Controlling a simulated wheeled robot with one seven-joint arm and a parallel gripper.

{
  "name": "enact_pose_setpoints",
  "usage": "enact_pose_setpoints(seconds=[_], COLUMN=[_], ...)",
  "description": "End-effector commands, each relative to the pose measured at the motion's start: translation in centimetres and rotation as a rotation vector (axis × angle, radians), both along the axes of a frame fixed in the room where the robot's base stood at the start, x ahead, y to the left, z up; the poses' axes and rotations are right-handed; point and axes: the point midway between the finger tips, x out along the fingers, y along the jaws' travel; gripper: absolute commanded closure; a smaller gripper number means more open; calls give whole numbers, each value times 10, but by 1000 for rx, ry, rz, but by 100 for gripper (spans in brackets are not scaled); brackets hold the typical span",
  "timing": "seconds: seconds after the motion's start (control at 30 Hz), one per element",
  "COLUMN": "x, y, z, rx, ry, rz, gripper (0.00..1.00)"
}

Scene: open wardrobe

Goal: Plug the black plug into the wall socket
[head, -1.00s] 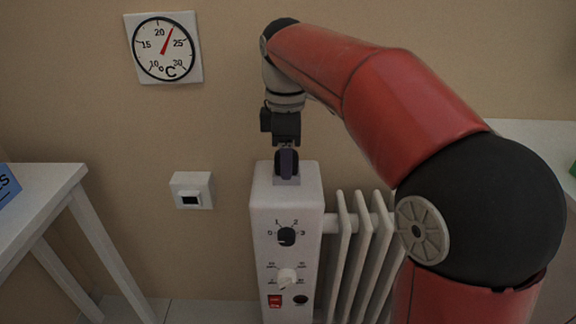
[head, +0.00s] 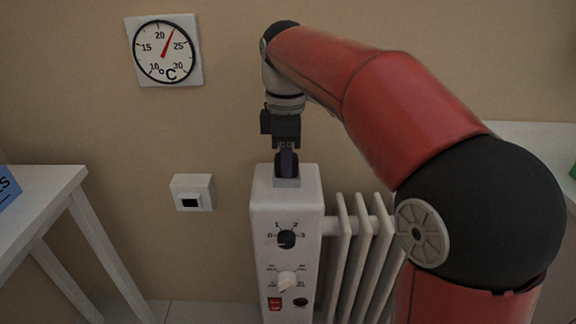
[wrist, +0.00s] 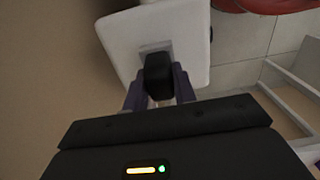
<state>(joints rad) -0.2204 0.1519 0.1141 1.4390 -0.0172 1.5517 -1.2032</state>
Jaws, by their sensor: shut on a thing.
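The black plug (wrist: 158,75) is at the grey holder on top of the white heater (head: 259,215). My gripper (wrist: 158,92) points down over the heater, with its purple fingers shut on the plug from two sides. In the head view my gripper (head: 287,163) partly hides the plug. I cannot tell whether the plug still touches the holder. The wall socket (head: 192,192) is a white box with a dark opening, on the wall left of the heater and apart from the plug.
White radiator fins (head: 365,250) stand right of the heater's control panel. A white table (head: 40,185) is at the left, and another white surface (head: 535,135) is at the right. A thermometer (head: 163,50) hangs above the socket. The wall between socket and heater is clear.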

Motion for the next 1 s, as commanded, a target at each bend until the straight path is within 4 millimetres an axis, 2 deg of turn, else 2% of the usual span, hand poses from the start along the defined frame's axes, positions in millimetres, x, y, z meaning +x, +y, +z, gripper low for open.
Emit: enact_pose_setpoints(seconds=[1.0], x=[0], y=[0], z=[12], rx=[0], ry=[0], rz=[0], gripper=[100])
